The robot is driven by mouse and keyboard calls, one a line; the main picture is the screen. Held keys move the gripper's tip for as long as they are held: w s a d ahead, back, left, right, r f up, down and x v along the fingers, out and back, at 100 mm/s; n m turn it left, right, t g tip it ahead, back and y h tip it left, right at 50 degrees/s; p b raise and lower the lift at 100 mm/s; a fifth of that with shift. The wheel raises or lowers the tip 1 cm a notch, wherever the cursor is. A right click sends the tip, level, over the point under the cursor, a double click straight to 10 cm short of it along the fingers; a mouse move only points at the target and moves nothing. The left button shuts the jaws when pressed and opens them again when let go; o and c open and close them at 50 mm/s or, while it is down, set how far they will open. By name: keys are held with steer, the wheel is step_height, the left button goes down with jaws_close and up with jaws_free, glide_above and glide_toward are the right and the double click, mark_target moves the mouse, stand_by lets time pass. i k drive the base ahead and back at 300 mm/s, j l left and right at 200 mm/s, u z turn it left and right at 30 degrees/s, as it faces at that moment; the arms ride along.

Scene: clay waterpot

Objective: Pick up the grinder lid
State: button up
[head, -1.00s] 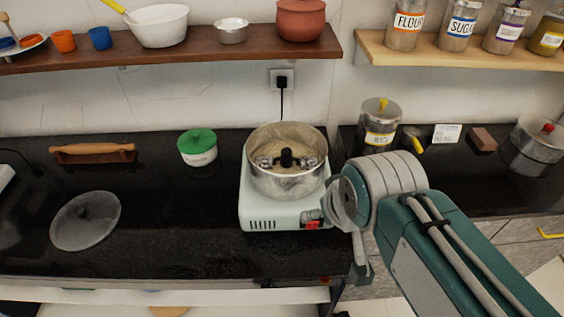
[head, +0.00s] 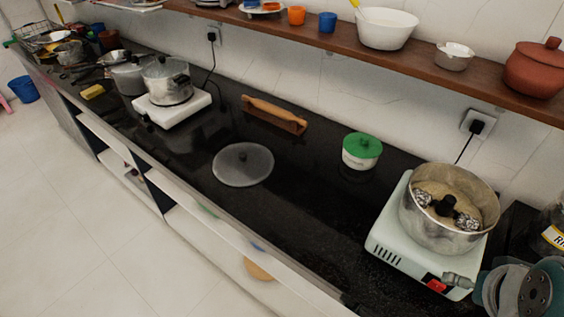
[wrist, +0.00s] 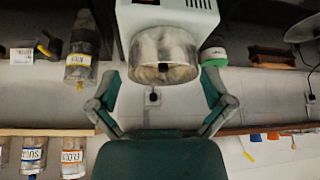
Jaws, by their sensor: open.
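Part of my arm shows at the lower right in the head view.
A white pot with green lid (head: 362,151) stands between lid and grinder. A wooden rolling pin on its stand (head: 274,114) is behind the lid. A shelf (head: 420,55) with bowls and cups overhangs the counter's back. The counter in front of the lid is clear.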

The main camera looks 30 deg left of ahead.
mark_target(244, 164)
steer(key=k+j, duration=0.5)
steer(key=j+u, duration=0.1)
steer(key=j, duration=1.45)
steer(key=i+j, duration=0.2)
steer(key=j, duration=0.15)
steer(key=i+j, duration=0.2)
steer(key=j, duration=0.15)
steer(key=i+j, duration=0.2)
steer(key=j, duration=0.2)
steer(key=i+j, duration=0.2)
steer(key=j, duration=0.15)
steer(key=u, duration=0.05)
